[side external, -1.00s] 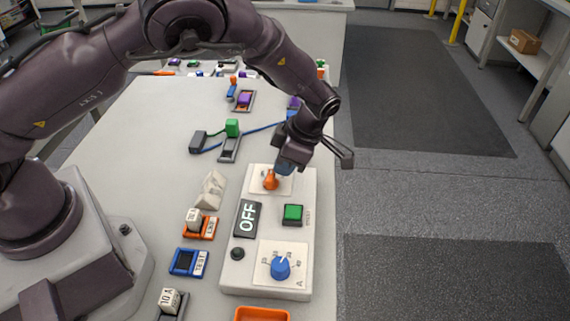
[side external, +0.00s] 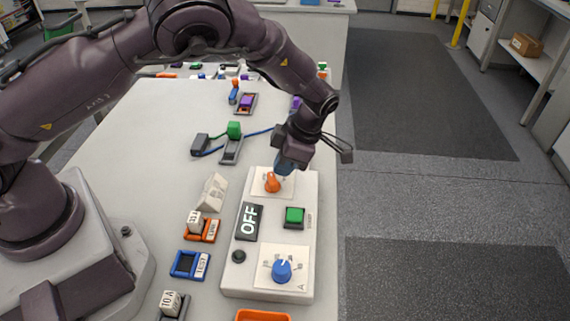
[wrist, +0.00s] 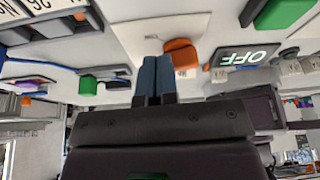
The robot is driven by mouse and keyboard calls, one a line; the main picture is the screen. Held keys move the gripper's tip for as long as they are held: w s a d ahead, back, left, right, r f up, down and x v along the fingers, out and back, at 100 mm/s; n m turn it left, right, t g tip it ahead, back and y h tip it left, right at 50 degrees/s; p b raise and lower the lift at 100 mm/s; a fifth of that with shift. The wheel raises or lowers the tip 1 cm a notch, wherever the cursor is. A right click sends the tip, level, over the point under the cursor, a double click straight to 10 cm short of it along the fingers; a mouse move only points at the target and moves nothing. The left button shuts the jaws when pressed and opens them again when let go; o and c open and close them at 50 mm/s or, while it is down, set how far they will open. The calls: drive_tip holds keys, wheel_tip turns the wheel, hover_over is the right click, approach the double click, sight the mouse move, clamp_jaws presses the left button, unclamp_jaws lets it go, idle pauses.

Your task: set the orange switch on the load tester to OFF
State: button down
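The load tester (side external: 234,268) is a white box on the table. Its orange switch (side external: 272,183) sits on a white plate at the far end, and it also shows in the wrist view (wrist: 182,55). The tester's dark display (side external: 247,222) reads OFF. My gripper (side external: 283,170) is low at the far end of the box, just behind the switch. In the wrist view its two blue fingers (wrist: 154,72) are together with nothing seen between them. The switch is just right of the fingertips there; I cannot tell whether they touch. The switch's plate markings are too small to read.
The tester also has a green button (side external: 294,216), a blue dial (side external: 281,270) and a black knob (side external: 239,256). Left of it are a white wedge (side external: 212,193), an orange holder (side external: 210,231) and a blue holder (side external: 184,264). A green connector (side external: 233,131) stands behind.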

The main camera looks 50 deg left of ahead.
drive_tip(key=shift+s, duration=0.15)
drive_tip(key=shift+s+d+f, duration=0.1)
drive_tip(key=shift+s+d, duration=0.1)
drive_tip(key=shift+s, duration=0.25)
drive_tip(key=shift+s+d+f, duration=0.1)
drive_tip(key=shift+s+d, duration=0.05)
drive_tip(key=shift+s, duration=0.25)
drive_tip(key=w, duration=0.1)
drive_tip(key=w+d, duration=0.2)
drive_tip(key=shift+w+r, duration=0.15)
drive_tip(key=shift+w, duration=0.25)
drive_tip(key=v, duration=1)
drive_tip(key=shift+w+a+r, duration=0.2)
drive_tip(key=shift+w+a, duration=0.05)
drive_tip(key=shift+w, duration=0.1)
